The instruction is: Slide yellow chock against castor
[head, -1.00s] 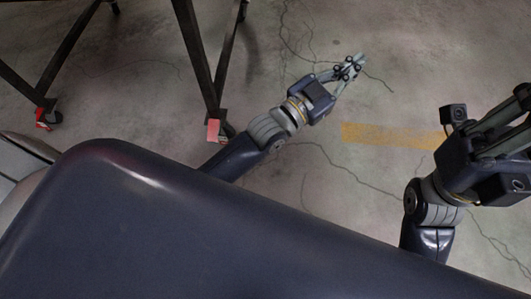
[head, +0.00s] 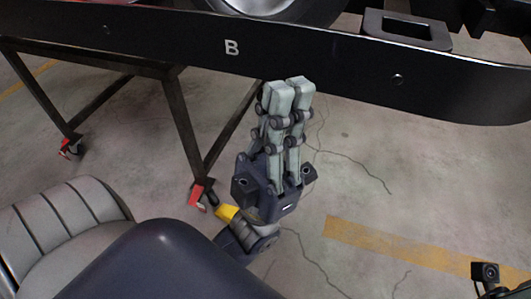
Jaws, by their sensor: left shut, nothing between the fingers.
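The yellow chock (head: 227,213) lies on the floor just below and right of a castor (head: 211,196) with a red bracket, at the foot of a dark stand leg. My left arm partly covers the chock. I cannot tell whether chock and castor touch. My left gripper (head: 289,88) is shut and empty, pointing up in the picture, with its fingertips in front of the dark kart's side panel. It is apart from the chock, whose visible part shows left of the wrist.
Another red castor (head: 69,147) stands at the left. Cracked concrete floor with a yellow stripe (head: 420,254) is clear at the right.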

